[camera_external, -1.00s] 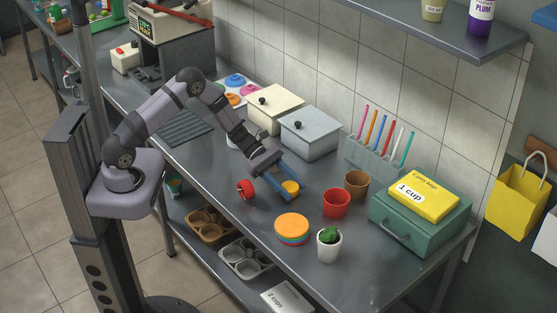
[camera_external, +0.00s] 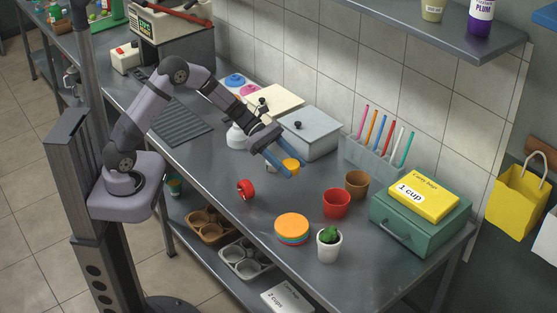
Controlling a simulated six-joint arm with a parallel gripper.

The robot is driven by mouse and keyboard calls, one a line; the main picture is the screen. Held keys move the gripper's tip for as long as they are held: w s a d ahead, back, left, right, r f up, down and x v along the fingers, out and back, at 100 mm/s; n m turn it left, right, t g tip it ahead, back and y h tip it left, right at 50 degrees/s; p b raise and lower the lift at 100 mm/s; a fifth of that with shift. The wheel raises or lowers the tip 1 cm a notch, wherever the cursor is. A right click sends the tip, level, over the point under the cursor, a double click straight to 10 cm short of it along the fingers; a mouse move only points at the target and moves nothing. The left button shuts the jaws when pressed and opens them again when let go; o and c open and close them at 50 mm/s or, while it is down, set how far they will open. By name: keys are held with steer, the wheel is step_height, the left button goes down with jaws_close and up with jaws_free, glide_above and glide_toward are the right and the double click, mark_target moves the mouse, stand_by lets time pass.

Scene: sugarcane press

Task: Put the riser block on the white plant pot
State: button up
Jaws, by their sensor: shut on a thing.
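My gripper (camera_external: 295,171), with long blue fingers, is shut on a small yellow-orange block (camera_external: 291,164), which I take to be the riser block. The block is held above the table, and the fingers hide part of it. The white plant pot (camera_external: 329,252) stands upright near the table's front edge, with a small green plant in it. It is lower and to the right of my gripper, well apart from it.
A stack of coloured discs (camera_external: 292,229) lies left of the pot. A red cup (camera_external: 337,204) and a brown cup (camera_external: 356,184) stand behind it. A red round item (camera_external: 245,189) lies left. A green case (camera_external: 415,226) is at right; a grey lidded box (camera_external: 311,137) is behind.

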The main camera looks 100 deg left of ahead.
steer(key=w+d+f+m+g+h+b, duration=0.1)
steer(key=w+d+f+m+g+h, duration=0.1)
steer(key=d, duration=0.9)
steer(key=m+g+h, duration=0.2)
steer(key=m, duration=0.1)
glide_toward(330, 237)
steer(key=s+d+f, duration=0.1)
steer(key=s+d+b, duration=0.1)
steer(key=shift+s+f, duration=0.3)
steer(key=shift+f, duration=0.1)
steer(key=w+d+r, duration=0.1)
steer(key=d, duration=0.1)
steer(key=w+d+r+m+g, duration=0.1)
steer(key=w+d+r, duration=0.1)
steer(key=w+d+r+m+g, duration=0.1)
steer(key=d, duration=0.1)
steer(key=shift+w+d+r+h, duration=0.2)
steer(key=shift+d+r+h, duration=0.05)
steer(key=shift+h, duration=0.15)
step_height(330, 237, up, 6)
steer(key=w+n+t, duration=0.1)
steer(key=w, duration=0.1)
steer(key=shift+w+a, duration=0.35)
steer(key=shift+w, duration=0.05)
steer(key=shift+r+y, duration=0.1)
steer(key=shift+y, duration=0.2)
steer(key=shift+f+p, duration=0.55)
steer(key=shift+f, duration=4.5)
